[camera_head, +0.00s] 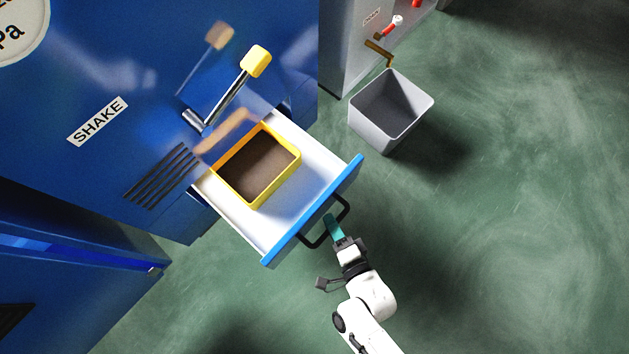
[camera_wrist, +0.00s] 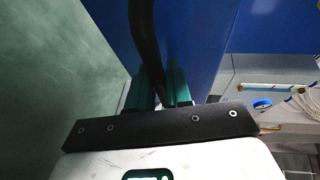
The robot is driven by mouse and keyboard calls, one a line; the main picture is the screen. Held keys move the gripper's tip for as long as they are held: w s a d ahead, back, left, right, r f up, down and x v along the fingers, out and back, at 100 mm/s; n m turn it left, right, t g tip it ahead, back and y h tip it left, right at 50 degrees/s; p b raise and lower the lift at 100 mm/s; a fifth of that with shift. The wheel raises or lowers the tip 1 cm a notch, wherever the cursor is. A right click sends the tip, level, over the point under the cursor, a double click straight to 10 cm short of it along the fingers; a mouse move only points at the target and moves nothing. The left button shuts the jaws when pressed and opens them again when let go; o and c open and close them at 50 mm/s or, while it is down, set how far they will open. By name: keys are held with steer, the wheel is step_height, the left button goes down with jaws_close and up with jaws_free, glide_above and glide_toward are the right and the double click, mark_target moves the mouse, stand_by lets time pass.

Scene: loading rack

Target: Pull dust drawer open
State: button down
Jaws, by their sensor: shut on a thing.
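The dust drawer (camera_head: 311,211) is a white drawer with a blue front, and it stands pulled out from the blue machine in the head view. A yellow-rimmed bin (camera_head: 296,160) with a brown inside sits in it. My gripper (camera_head: 332,224) is at the black bar handle (camera_head: 346,208) on the drawer front, its teal fingers shut on it. In the wrist view the black handle (camera_wrist: 144,45) runs between the teal fingers of my gripper (camera_wrist: 162,85), close against the blue front (camera_wrist: 195,45). The fingertips are partly hidden by the handle.
The blue machine (camera_head: 60,140) carries a SHAKE label and a lever with a yellow knob (camera_head: 256,61). A grey bucket (camera_head: 375,130) stands on the green floor beyond the drawer, under a brass tap (camera_head: 380,52). The floor to the right is clear.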

steer(key=shift+s+d, duration=0.8)
steer(key=shift+d, duration=0.2)
steer(key=shift+s+d, duration=0.8)
steer(key=shift+d, duration=0.2)
steer(key=c, duration=1.1)
jaws_free()
steer(key=p+v, duration=0.2)
steer(key=v, duration=0.8)
steer(key=shift+s+d+r, duration=0.1)
steer(key=shift+s+d, duration=0.05)
steer(key=shift+s, duration=0.2)
